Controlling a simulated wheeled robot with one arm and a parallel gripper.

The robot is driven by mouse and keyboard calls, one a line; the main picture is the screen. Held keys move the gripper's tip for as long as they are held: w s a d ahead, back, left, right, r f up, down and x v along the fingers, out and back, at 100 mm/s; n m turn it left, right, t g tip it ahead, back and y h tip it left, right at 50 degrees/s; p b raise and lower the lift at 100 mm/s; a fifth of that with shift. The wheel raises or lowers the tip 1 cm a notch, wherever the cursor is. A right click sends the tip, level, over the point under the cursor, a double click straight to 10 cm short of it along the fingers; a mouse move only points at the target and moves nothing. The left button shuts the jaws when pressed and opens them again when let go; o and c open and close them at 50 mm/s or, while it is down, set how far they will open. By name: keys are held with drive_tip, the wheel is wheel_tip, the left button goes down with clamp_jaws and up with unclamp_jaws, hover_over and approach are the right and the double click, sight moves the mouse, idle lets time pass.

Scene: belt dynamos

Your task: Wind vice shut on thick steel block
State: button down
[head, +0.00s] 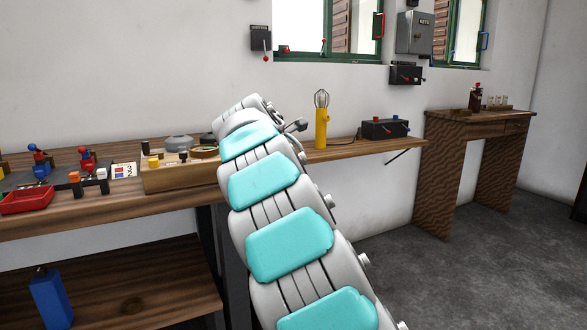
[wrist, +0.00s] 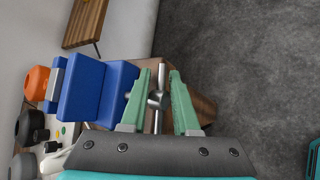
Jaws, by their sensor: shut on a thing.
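The blue vice (wrist: 82,92) shows in the wrist view at the left of my gripper. Its silver screw end with a crossbar handle (wrist: 158,99) sits between my green fingers. My gripper (wrist: 158,82) is shut on this handle, one finger on each side. In the head view my arm hides the gripper and most of the vice. A grey metal end (head: 297,125) pokes out right of my arm there. I cannot make out the steel block for sure, nor any gap at the vice jaws.
A second wooden table (head: 470,118) stands at the right. The grey floor (head: 480,260) there is clear.

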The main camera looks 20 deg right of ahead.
drive_tip(key=c, duration=0.9)
unclamp_jaws()
drive_tip(key=v, duration=0.8)
drive_tip(key=shift+b, duration=0.3)
drive_tip(key=shift+d, duration=0.1)
